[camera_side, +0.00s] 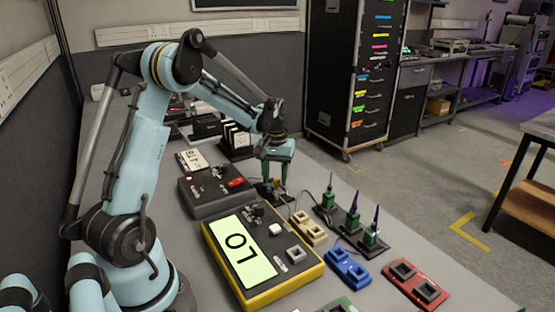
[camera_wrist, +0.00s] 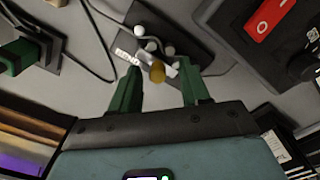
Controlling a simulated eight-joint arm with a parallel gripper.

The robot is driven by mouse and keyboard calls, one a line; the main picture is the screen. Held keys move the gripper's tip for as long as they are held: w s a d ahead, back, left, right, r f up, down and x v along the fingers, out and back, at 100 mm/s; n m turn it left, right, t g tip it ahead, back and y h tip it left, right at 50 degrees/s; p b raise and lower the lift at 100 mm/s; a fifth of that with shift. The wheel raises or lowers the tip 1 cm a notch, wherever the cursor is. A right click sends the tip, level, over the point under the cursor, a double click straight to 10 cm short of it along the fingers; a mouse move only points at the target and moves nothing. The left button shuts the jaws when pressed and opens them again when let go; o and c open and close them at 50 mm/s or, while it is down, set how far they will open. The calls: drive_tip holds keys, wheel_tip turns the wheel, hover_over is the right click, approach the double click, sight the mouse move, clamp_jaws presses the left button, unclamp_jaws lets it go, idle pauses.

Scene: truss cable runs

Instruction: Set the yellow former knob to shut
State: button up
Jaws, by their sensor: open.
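The yellow knob (camera_wrist: 157,72) shows in the wrist view on a small dark device (camera_wrist: 172,32) with white round-ended parts and a pale labelled strip. My gripper (camera_wrist: 159,70) is open, with its green fingers on either side of the knob in that view. I cannot tell whether either finger touches it. In the side view my gripper (camera_side: 275,180) points down over the same dark device, just right of the dark grey box. The fingers partly hide the device there, and the knob's setting is not readable.
A yellow-edged panel marked "LO" (camera_side: 237,252) lies in front. A dark grey box with a red switch (camera_side: 236,183) is left of my gripper. Beige (camera_side: 308,227), blue (camera_side: 347,268) and red (camera_side: 415,285) blocks and green antenna-like stands (camera_side: 350,222) occupy the right.

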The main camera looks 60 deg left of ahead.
sight(275, 180)
wheel_tip(275, 180, up, 12)
idle(0.6)
